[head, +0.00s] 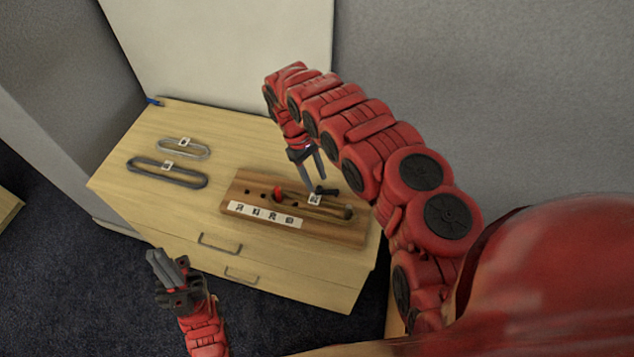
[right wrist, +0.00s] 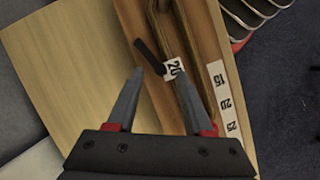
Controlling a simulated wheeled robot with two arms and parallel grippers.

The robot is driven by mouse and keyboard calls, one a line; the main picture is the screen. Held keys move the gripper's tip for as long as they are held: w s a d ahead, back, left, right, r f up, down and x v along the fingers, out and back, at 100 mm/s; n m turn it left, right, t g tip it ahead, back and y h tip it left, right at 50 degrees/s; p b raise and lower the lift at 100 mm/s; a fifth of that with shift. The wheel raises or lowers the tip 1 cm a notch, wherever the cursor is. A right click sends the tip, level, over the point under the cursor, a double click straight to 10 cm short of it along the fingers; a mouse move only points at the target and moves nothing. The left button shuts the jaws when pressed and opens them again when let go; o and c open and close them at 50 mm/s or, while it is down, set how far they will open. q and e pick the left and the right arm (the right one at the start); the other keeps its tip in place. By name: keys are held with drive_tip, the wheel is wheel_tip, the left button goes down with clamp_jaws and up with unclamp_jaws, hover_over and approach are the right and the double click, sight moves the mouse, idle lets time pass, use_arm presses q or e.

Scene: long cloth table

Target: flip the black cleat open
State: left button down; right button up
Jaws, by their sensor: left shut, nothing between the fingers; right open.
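The black cleat (head: 327,190) is a small dark lever on the wooden board (head: 237,190), beside a tag marked 20. In the right wrist view the cleat (right wrist: 150,56) lies aslant across the band, its lower end by the tag (right wrist: 173,68). My right gripper (head: 315,184) is open and empty, with its fingertips above the board close to the cleat. In the right wrist view the cleat shows just beyond and between the fingertips (right wrist: 158,76); I cannot see contact. My left gripper (head: 161,264) is shut and empty, in front of the cabinet, away from the board.
A brown band (head: 325,212) runs along the board from a red peg (head: 278,193). A strip of number labels (head: 264,214) lies along its front. A grey loop (head: 196,151) and a dark loop (head: 180,179) lie on the left of the tabletop. A white panel (head: 220,50) stands behind.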

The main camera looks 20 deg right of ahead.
drive_tip(key=shift+x, duration=0.8)
clamp_jaws()
